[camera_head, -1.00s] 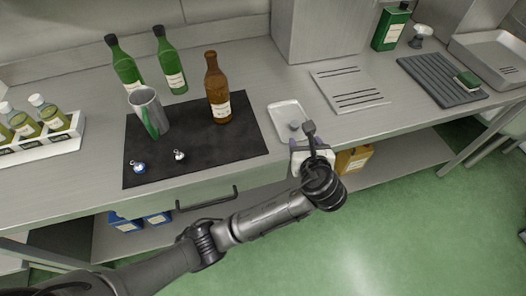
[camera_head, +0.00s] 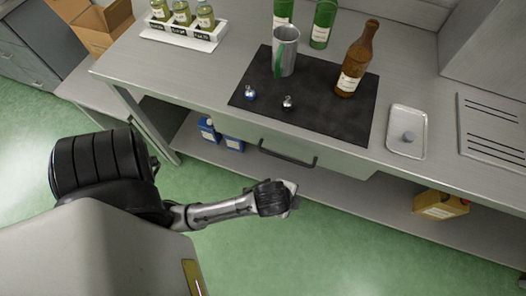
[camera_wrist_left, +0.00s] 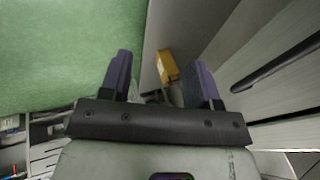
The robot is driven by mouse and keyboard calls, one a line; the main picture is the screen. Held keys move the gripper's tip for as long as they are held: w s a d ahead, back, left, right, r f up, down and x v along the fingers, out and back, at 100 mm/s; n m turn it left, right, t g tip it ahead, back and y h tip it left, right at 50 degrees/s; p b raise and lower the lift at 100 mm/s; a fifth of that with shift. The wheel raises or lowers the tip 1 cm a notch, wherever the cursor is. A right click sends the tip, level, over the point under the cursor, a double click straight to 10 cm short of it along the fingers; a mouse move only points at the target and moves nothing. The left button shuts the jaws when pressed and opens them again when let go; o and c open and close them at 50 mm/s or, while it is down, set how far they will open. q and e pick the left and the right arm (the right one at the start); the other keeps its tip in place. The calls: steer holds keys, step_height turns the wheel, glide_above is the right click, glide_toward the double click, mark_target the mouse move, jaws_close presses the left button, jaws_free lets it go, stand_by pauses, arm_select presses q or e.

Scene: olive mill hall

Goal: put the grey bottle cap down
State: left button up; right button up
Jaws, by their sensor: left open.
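The grey bottle cap (camera_head: 408,137) lies on the small white tray (camera_head: 396,152) at the right of the counter in the head view. My left gripper (camera_head: 293,192) is in front of the counter, below and to the left of the tray and apart from it. In the left wrist view its two jaws (camera_wrist_left: 162,72) are spread with nothing between them. The cap and tray are not visible in the wrist view. My right gripper is in neither view.
A black mat (camera_head: 330,118) holds a steel jug (camera_head: 286,50), a brown bottle (camera_head: 357,62) and two small stoppers (camera_head: 288,102). Green bottles (camera_head: 323,24) stand behind. A drawer handle (camera_head: 287,155) juts from the counter front. A yellow container (camera_head: 440,204) stands on the lower shelf.

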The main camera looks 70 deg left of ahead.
arm_select(q)
steer(key=s+a+n+g+h, duration=0.1)
steer(key=s+a+n, duration=0.1)
steer(key=s+n, duration=0.5)
steer(key=s, duration=0.3)
steer(key=shift+a+f, duration=0.2)
steer(key=shift+r, duration=0.1)
step_height(320, 180, up, 43)
steer(key=p, duration=4.3)
